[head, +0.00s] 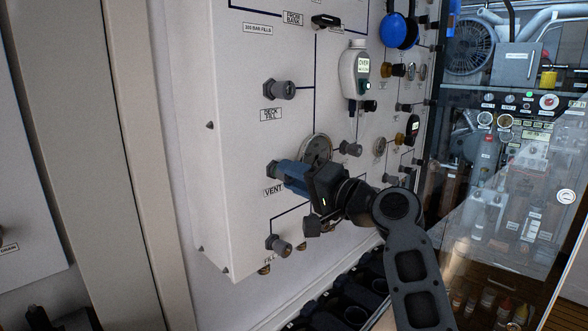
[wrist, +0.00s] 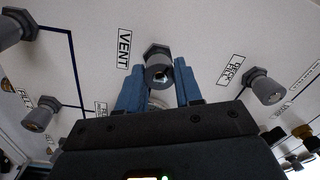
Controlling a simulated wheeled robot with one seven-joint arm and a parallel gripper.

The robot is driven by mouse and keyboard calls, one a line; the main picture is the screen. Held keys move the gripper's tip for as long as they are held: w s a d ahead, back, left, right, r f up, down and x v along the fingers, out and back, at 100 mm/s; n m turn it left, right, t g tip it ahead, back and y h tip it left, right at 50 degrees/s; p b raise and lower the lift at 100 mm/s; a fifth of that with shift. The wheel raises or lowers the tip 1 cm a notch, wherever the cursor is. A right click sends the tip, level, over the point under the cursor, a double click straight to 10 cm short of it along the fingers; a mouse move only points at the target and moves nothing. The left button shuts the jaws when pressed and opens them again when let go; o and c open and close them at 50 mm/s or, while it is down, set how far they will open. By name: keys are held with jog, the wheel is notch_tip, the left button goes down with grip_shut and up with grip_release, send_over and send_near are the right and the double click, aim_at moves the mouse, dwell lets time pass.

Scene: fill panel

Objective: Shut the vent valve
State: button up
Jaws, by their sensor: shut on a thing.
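The vent valve is a grey round knob on a hexagonal collar, next to the VENT label (head: 272,191) on the white panel. In the wrist view the vent valve (wrist: 158,66) sits between the two blue fingers of my gripper (wrist: 159,84). In the head view my gripper (head: 283,174) reaches in from the right, with its blue fingers around the knob, shut on it. There the fingers hide most of the knob, and only its collar shows at the panel. How far the valve is turned I cannot tell.
The deck fill valve (head: 280,90) is above, and another grey valve (head: 278,244) is below. A round gauge (head: 316,150) sits close behind my gripper. A hanging white device (head: 355,72) is up to the right. Dark racks (head: 350,292) stand below the panel.

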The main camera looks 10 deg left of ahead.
jog(key=shift+f+m+t+h+p, duration=0.1)
jog(key=shift+m+t+h+p, duration=0.2)
jog(key=shift+m, duration=3.35)
jog(key=shift+f+m+h+p, duration=0.1)
jog(key=shift+m+p, duration=0.25)
jog(key=shift+m, duration=3.3)
jog(key=o, duration=0.7)
jog(key=shift+d, duration=0.1)
jog(key=o, duration=0.3)
jog(key=shift+r, duration=0.1)
jog(key=shift+o, duration=0.2)
jog(key=b+v, duration=0.1)
jog(key=v, duration=0.6)
jog(key=shift+s+d, duration=0.2)
jog(key=shift+s, duration=0.05)
